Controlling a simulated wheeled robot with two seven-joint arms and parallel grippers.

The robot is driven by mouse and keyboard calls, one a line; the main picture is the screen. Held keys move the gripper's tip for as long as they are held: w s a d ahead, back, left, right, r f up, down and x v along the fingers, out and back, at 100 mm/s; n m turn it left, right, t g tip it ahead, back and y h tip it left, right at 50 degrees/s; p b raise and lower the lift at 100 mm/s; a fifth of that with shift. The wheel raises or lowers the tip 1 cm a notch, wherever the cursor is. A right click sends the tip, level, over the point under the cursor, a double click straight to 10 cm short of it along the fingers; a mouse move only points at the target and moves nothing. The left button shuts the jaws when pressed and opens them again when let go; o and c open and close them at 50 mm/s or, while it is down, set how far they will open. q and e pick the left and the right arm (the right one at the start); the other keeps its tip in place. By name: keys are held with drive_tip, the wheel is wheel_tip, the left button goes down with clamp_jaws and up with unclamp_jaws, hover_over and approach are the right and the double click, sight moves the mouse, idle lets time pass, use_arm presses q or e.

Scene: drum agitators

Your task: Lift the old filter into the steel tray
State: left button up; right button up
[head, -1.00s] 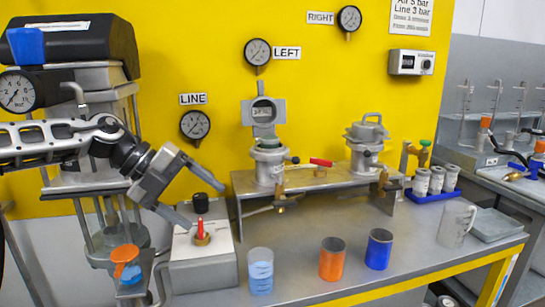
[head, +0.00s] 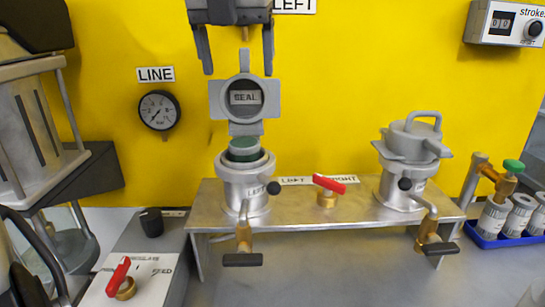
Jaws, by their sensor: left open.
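The old filter (head: 243,145) shows as a green, round top in the mouth of the left housing (head: 245,185), whose lid (head: 245,98) is swung up behind it. The rest of the filter is hidden inside the housing. My left gripper (head: 236,68) is pointing down above the housing, its two fingers spread on either side of the raised lid's top in the picture. It is empty and apart from the filter. The steel tray is outside this view. My right gripper is not in view.
The right housing (head: 403,185) has its lid shut. A red-handled valve (head: 328,186) stands between the housings on the metal stand (head: 300,205). A blue tray (head: 497,240) of several grey canisters is at right. A grey box with a red lever (head: 121,277) is at lower left.

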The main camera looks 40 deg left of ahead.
use_arm(q)
approach(244, 142)
drive_tip(key=x, duration=0.3)
drive_tip(key=shift+a, duration=0.15)
drive_tip(key=shift+f, duration=0.5)
drive_tip(key=x, duration=0.4)
drive_tip(key=shift+w+f, duration=0.1)
drive_tip(key=shift+f, duration=0.15)
drive_tip(key=shift+w+f, duration=0.1)
drive_tip(key=shift+f, duration=0.1)
drive_tip(key=c, duration=1.4)
drive_tip(key=shift+o, duration=0.2)
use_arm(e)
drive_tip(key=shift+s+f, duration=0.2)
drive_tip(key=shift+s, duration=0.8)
use_arm(q)
drive_tip(key=shift+r, duration=0.15)
